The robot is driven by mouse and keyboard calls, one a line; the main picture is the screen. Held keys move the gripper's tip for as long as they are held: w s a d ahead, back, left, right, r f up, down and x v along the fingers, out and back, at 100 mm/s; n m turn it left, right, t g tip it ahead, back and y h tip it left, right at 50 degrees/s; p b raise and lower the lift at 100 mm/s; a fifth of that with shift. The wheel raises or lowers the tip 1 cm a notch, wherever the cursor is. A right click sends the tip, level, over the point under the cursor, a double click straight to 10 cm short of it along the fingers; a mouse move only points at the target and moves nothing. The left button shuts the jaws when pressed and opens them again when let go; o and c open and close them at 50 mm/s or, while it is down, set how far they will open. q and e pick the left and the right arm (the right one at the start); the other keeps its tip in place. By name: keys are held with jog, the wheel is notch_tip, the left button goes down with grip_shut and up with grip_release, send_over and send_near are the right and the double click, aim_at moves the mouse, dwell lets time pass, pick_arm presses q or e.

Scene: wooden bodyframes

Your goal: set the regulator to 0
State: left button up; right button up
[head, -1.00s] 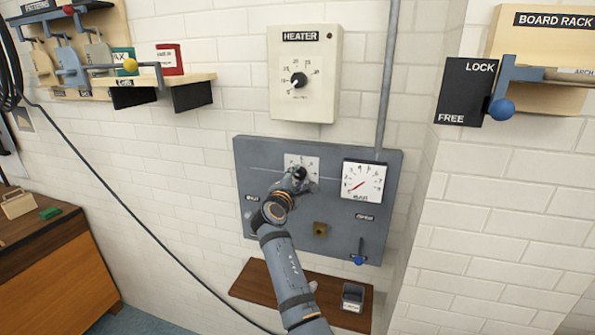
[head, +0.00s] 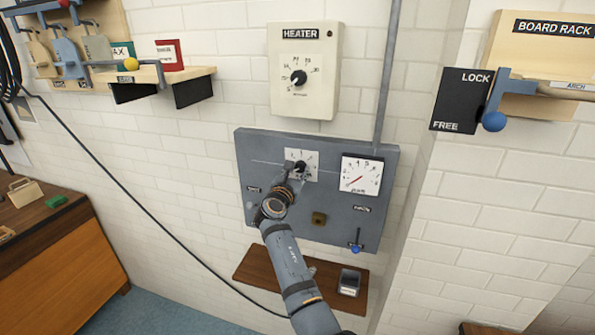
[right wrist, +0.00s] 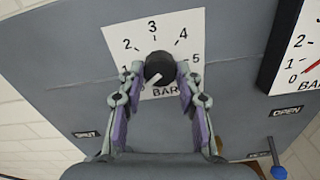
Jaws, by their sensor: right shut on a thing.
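The regulator is a black round knob (right wrist: 159,66) on a white square dial (right wrist: 183,30) marked in BAR, with 1 to 5 legible in the right wrist view. Its white pointer points to the lower left, below the 1. The 0 mark is hidden behind the left finger. My right gripper (right wrist: 159,72) is shut on the knob, one finger on each side. In the head view, my right gripper (head: 297,173) covers the lower left of the dial (head: 310,160). My left gripper is not in view.
A pressure gauge (head: 361,174) sits right of the dial, its red needle low at the left. Below are a brass fitting (head: 319,219) and a blue-tipped lever (head: 356,247) on the grey panel (head: 260,150). A heater box (head: 304,70) hangs above, a wooden shelf (head: 256,270) below.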

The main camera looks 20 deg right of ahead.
jog(key=shift+f+n, duration=0.15)
jog(key=shift+n, duration=0.85)
jog(key=o, duration=1.1)
jog(key=shift+o, duration=0.2)
notch_tip(320, 180, up, 10)
jog(key=shift+r, duration=0.1)
